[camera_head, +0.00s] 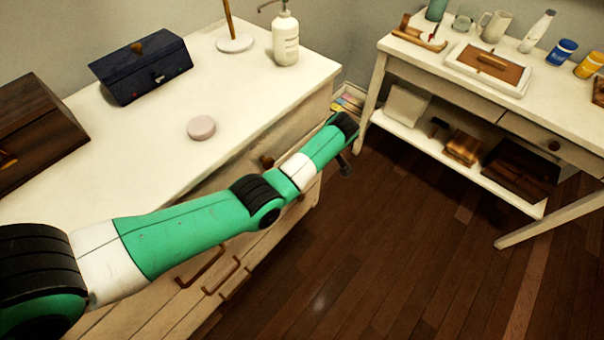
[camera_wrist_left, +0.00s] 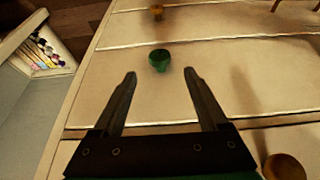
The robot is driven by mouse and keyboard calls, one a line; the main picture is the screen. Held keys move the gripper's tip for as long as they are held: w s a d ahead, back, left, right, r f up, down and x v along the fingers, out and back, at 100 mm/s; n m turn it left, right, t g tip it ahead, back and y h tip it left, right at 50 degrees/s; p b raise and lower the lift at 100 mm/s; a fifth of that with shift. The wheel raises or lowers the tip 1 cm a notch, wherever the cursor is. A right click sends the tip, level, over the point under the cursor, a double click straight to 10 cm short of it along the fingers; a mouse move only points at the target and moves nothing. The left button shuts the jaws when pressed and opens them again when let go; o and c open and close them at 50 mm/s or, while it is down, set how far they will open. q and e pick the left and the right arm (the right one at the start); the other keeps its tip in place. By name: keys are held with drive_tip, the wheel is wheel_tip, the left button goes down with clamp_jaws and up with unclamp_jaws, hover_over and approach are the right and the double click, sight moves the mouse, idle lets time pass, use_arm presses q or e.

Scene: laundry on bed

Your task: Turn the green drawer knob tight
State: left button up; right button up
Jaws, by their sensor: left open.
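The green drawer knob (camera_wrist_left: 159,60) is small and round and sits on a cream drawer front (camera_wrist_left: 225,65) in the left wrist view. My left gripper (camera_wrist_left: 160,74) is open, with one finger to each side of the knob's line. The knob shows just beyond the fingertips, about centred between them, and neither finger visibly touches it. In the head view my left arm reaches across the dresser front, and the dark left gripper (camera_head: 345,165) hangs at its end. The green knob is hidden there. My right gripper is not in view.
A brown knob (camera_wrist_left: 285,167) and another wooden knob (camera_wrist_left: 157,12) sit on neighbouring drawers. The dresser top (camera_head: 130,180) holds a pink disc (camera_head: 201,128), a dark blue box (camera_head: 142,70) and a soap bottle (camera_head: 285,38). A side table (camera_head: 440,62) stands right, with open floor between.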

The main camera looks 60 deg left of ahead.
use_arm(q)
drive_tip(key=b+x, duration=0.3)
drive_tip(key=x, duration=0.4)
drive_tip(key=shift+f, duration=0.15)
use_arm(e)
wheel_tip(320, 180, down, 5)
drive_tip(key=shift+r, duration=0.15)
use_arm(q)
clamp_jaws()
drive_tip(key=shift+w+a+f+b, duration=0.1)
drive_tip(key=shift+f+b, duration=0.05)
drive_tip(key=shift+b, duration=0.6)
drive_tip(key=shift+f+g+b, duration=0.1)
drive_tip(key=shift+g+b, duration=0.4)
drive_tip(key=shift+b, duration=0.4)
drive_tip(key=shift+r, duration=0.25)
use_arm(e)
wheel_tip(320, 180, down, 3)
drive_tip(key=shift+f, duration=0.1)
use_arm(q)
drive_tip(key=shift+h, duration=0.3)
